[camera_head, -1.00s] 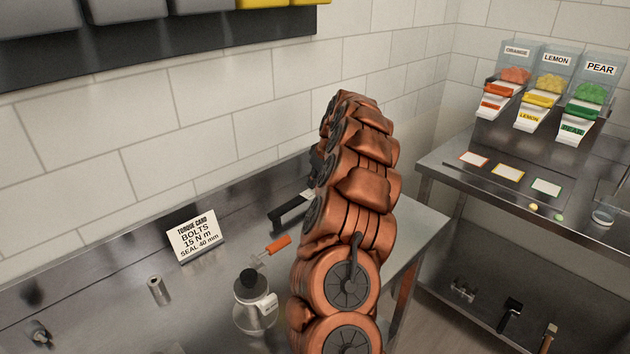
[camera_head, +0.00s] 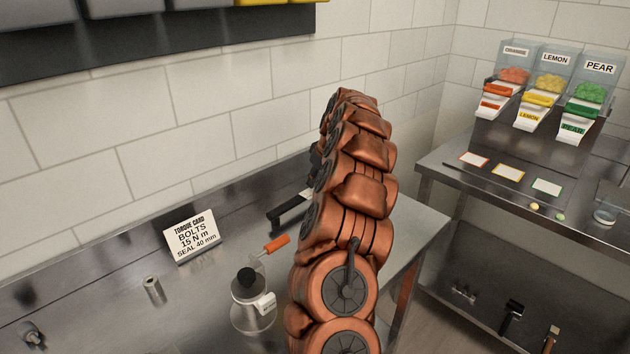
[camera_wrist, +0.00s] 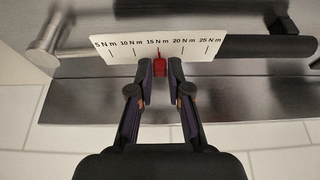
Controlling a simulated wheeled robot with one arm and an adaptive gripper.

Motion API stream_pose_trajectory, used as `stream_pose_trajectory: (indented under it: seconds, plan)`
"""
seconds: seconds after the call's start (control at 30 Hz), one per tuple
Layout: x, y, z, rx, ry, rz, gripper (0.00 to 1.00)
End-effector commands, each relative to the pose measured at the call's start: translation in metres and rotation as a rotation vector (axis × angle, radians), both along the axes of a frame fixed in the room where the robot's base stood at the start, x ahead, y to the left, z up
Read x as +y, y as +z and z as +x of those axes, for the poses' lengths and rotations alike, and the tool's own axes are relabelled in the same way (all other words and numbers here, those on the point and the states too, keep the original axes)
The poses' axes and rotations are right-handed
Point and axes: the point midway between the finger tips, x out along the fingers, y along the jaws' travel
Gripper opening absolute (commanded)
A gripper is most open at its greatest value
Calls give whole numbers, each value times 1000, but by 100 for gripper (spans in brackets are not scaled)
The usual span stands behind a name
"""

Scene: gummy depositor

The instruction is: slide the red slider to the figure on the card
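The red slider (camera_wrist: 159,67) shows in the wrist view at the lower edge of a white scale plate (camera_wrist: 207,47). It stands under the 15 N m mark, and the plate runs from 5 to 25 N m. My gripper (camera_wrist: 160,68) has one fingertip on each side of the slider. The left fingertip looks close against it, and a thin gap shows on the right. The card (camera_head: 192,235) in the head view reads "TORQUE CARD, BOLTS 15 N m, SEAL 40 mm".
A dark-handled tool (camera_head: 288,208), an orange-handled tool (camera_head: 276,243), a black-topped container (camera_head: 247,292) and a small metal cylinder (camera_head: 153,290) are on the bench. A dark grip (camera_wrist: 265,46) extends right of the scale. Gummy dispensers (camera_head: 541,90) stand on the right table.

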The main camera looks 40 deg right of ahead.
Motion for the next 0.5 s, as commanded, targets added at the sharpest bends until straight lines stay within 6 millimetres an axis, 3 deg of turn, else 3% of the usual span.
stream_pose_trajectory:
  seconds: [0.17,0.5]
  plan:
    - [0,0,0,0,0,0,39]
    - [0,1,-1,0,0,0,40]
